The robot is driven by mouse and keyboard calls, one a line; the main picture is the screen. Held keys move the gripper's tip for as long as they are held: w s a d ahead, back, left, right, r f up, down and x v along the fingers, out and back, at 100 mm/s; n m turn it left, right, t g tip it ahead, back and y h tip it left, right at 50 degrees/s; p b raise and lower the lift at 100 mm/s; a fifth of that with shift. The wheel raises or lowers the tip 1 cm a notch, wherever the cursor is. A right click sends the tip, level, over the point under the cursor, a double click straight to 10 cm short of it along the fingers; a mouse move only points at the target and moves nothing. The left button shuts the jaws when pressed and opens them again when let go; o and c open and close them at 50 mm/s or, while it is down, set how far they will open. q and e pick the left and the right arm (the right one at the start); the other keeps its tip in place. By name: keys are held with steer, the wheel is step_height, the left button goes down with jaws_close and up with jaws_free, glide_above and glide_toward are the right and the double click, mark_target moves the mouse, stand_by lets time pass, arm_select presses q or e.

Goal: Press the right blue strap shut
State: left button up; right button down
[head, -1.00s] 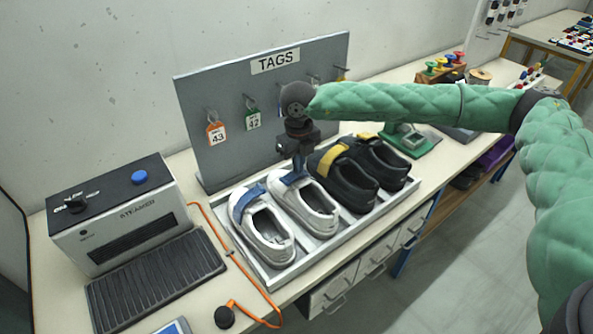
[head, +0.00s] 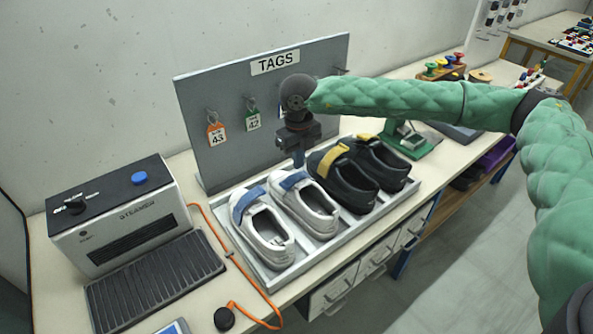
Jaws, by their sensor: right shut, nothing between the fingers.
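Two white shoes with blue straps stand in a grey tray (head: 333,238) on the bench. The right blue strap (head: 291,181) lies across the front of the right white shoe (head: 312,202). The left blue strap (head: 245,203) lies across the left white shoe (head: 262,232). My right gripper (head: 298,163) is shut and empty, pointing down just above and behind the right blue strap. It seems to be a little clear of the strap, though the gap is small. My left gripper is not in view.
Two black shoes with yellow straps (head: 333,160) fill the tray's right side. The grey TAGS board (head: 230,165) stands close behind. A steamer (head: 118,215) and an orange cord (head: 243,268) lie to the left.

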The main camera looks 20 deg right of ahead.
step_height(320, 180, up, 7)
steer(key=shift+f, duration=0.2)
stand_by(0.5)
stand_by(0.4)
